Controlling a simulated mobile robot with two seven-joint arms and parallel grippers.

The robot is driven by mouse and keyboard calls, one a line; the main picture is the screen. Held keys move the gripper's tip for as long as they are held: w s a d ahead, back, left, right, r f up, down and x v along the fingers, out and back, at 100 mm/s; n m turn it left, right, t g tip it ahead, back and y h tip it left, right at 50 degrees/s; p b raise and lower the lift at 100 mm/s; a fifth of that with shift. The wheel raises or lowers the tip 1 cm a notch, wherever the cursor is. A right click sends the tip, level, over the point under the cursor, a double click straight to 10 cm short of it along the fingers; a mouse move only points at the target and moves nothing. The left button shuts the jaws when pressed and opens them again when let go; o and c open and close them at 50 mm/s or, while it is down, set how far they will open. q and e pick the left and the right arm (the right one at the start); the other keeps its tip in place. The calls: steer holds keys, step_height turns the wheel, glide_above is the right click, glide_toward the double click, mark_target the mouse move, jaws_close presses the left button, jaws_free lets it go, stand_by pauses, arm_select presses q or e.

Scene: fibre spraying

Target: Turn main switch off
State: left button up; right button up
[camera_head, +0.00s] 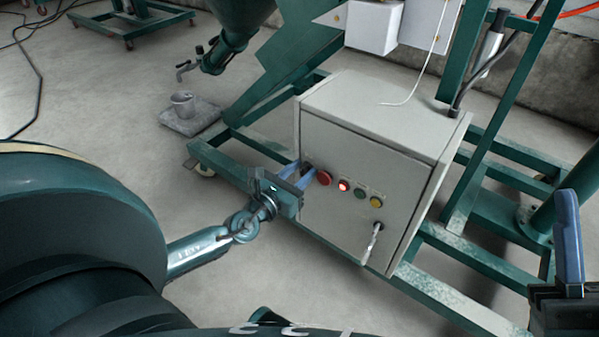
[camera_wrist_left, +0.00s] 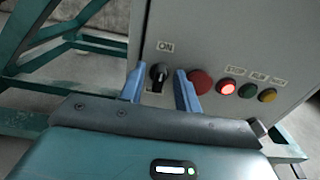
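The main switch is a small black rotary knob (camera_wrist_left: 158,74) on the grey control box (camera_head: 370,125), under an "ON" label in the left wrist view. Its handle looks roughly upright. My left gripper (camera_head: 299,171) is at the left of the box's front panel. In the left wrist view its two blue fingers (camera_wrist_left: 159,82) are apart, one on each side of the knob, with gaps showing. Contact with the knob cannot be made out. In the head view the fingers partly hide the knob. My right gripper (camera_head: 567,240) shows only one blue finger at the right edge.
Right of the switch are a red mushroom button (camera_wrist_left: 201,81), a lit red lamp (camera_head: 344,187), a green button (camera_head: 360,195) and a yellow button (camera_head: 376,202). Green frame beams surround the box.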

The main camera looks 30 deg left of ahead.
arm_select(q)
steer(key=shift+c, duration=0.2)
steer(key=c, duration=0.7)
steer(key=shift+o, duration=0.2)
steer(key=shift+n, duration=0.3)
steer(key=n, duration=0.4)
steer(key=shift+a, duration=0.1)
steer(key=n, duration=1.3)
steer(key=shift+a+f, duration=0.15)
steer(key=shift+f, duration=0.15)
